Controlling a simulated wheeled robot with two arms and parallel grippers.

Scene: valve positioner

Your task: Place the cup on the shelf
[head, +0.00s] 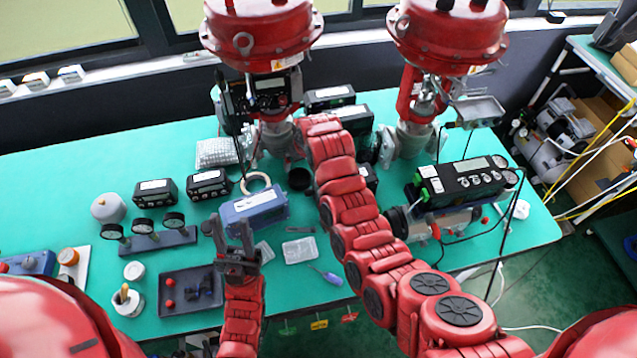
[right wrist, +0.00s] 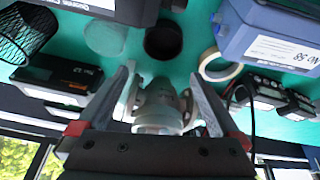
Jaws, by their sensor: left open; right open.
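A small black round cup-like object (head: 299,179) stands on the table beside my right forearm; it also shows in the right wrist view (right wrist: 163,42). A white pot (head: 128,304) with something standing in it is at the front left. I cannot tell which of them is the cup. A shelf rack (head: 590,52) stands at the far right. My left gripper (head: 237,228) is open and empty at the front of the blue box. My right gripper (right wrist: 160,85) is open, with a metal valve fitting (right wrist: 160,108) seen between its fingers. In the head view my right gripper is hidden.
Two large red valve actuators (head: 262,30) on metal stands rise at the back. A blue box (head: 254,207), tape roll (head: 256,183), dark tray (head: 190,291), gauge block (head: 150,243) and black instruments (head: 470,178) crowd the green table. The table's far left is clearer.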

